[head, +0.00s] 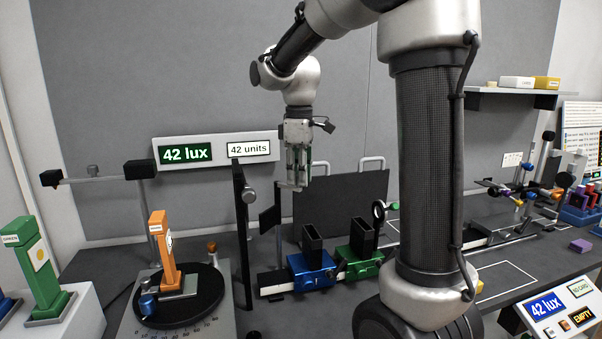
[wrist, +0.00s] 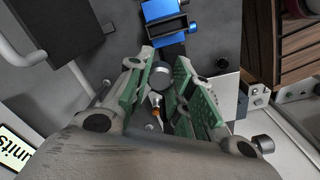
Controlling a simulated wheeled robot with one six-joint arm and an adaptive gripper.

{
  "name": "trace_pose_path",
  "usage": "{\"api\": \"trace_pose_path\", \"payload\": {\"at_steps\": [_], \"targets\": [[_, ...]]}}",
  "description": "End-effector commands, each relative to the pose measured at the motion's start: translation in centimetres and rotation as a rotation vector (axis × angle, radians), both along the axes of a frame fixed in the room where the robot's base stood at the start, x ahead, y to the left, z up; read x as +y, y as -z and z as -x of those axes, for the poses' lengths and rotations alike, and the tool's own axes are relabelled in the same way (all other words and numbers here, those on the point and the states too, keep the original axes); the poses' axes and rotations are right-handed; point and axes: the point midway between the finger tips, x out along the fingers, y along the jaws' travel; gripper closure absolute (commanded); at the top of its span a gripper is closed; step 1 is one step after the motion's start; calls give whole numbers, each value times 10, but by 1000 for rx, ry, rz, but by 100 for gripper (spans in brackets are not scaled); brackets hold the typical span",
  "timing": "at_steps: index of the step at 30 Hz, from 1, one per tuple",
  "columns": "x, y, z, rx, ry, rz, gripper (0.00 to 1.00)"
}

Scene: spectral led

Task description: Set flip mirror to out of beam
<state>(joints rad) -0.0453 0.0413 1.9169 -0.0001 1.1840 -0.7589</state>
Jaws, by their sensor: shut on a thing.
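My gripper (head: 297,184) points down above the rail, left of the large black panel. In the head view its fingertips are beside a thin upright post (head: 278,235) with a pale bar at its top. A tilted black plate (head: 268,220) is by this post; it looks like the flip mirror, but I see no label. In the wrist view, the green-padded fingers of my gripper (wrist: 160,80) are shut on a grey round knob (wrist: 161,74). A small orange-tipped piece (wrist: 156,110) shows between the fingers. The fingers partly hide the knob's mount.
A blue carrier (head: 312,270) and a green carrier (head: 359,264) stand on the rail, to the right of the post. A tall black screen (head: 241,225) stands at left. The black panel (head: 345,205) has handles. An orange holder (head: 163,255) stands on the round stage.

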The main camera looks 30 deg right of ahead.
Motion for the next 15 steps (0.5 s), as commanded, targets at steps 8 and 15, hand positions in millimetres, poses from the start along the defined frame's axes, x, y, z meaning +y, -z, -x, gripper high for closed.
{"api": "trace_pose_path", "payload": {"at_steps": [8, 15], "targets": [[16, -1, 7, -2, 242, -1, 100], [31, -1, 9, -3, 455, 0, 100]]}}
